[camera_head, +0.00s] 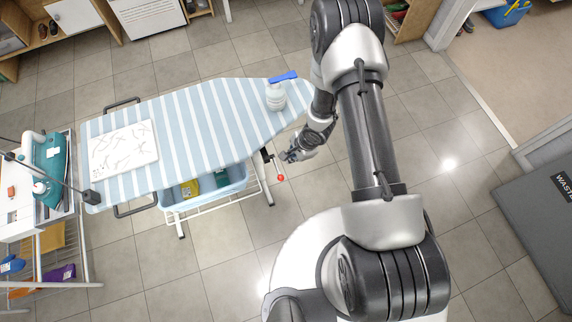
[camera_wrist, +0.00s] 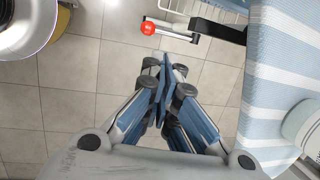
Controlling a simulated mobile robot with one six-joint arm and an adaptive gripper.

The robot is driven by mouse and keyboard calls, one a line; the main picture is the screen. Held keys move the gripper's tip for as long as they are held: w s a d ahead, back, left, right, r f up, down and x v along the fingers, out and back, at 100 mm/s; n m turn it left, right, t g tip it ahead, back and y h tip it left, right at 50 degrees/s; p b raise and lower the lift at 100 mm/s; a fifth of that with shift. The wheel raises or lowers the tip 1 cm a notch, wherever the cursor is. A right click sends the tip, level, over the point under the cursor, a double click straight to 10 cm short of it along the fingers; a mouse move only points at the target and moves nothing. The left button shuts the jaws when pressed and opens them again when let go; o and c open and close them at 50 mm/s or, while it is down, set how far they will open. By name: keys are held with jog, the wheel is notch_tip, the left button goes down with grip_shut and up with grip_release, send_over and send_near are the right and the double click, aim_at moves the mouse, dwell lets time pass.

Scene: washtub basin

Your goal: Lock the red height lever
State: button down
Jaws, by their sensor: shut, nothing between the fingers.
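The red height lever shows as a red ball knob (camera_head: 280,178) on a thin rod below the right end of the striped ironing board (camera_head: 205,120). In the wrist view the red knob (camera_wrist: 148,28) is at the top, on a light rod that runs right toward a black bracket (camera_wrist: 218,31). My gripper (camera_head: 287,156) is beside the board's edge, close to the lever. In the wrist view its fingers (camera_wrist: 165,70) are shut together and empty, with the knob beyond the tips and apart from them.
A folded patterned cloth (camera_head: 124,148) lies at the left. A blue basket (camera_head: 208,187) sits on the rack under the board. A teal iron (camera_head: 50,160) stands far left. Tiled floor is free below.

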aim_at(277, 168)
jog(key=b+x, duration=0.5)
jog(key=x, duration=0.8)
jog(key=shift+a+f, duration=0.2)
jog(key=shift+f, duration=0.15)
